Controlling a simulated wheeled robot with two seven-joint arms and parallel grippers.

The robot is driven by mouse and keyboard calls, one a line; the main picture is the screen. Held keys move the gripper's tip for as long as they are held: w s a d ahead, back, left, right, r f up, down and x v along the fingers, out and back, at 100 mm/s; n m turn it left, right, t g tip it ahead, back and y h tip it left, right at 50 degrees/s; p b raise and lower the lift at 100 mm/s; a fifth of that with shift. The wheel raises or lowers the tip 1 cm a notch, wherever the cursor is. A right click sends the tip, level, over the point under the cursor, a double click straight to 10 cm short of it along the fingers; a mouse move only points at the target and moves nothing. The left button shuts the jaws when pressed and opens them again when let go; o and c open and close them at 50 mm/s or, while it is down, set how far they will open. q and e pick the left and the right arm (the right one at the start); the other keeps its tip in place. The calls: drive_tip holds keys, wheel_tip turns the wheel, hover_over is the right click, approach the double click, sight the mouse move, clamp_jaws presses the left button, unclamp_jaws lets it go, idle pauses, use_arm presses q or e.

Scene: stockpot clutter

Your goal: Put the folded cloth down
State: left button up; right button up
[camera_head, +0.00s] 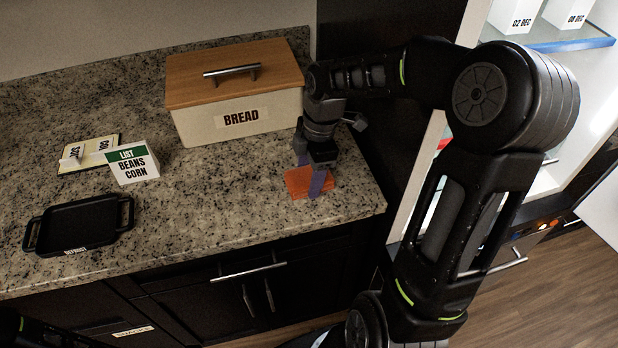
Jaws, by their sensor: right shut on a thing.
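The folded cloth (296,184) is a small orange piece at the right end of the granite counter, in front of the bread box. My right gripper (313,186) points down over it and is shut on it, with its purple-blue fingers on either side. The cloth is at or just above the counter surface; I cannot tell if it touches. The fingers hide part of it. My left gripper is not in view; only a dark bit of my left arm shows at the lower left corner.
A bread box (240,118) with a wooden lid stands behind and left of the gripper. The counter (225,205) between tray and cloth is clear. Its right edge is close to the cloth.

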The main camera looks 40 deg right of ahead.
sight(309, 175)
drive_tip(key=shift+r, duration=0.15)
wheel_tip(309, 175, up, 10)
drive_tip(key=shift+f+b, duration=0.1)
drive_tip(key=shift+b, duration=0.5)
drive_tip(key=shift+f, duration=0.15)
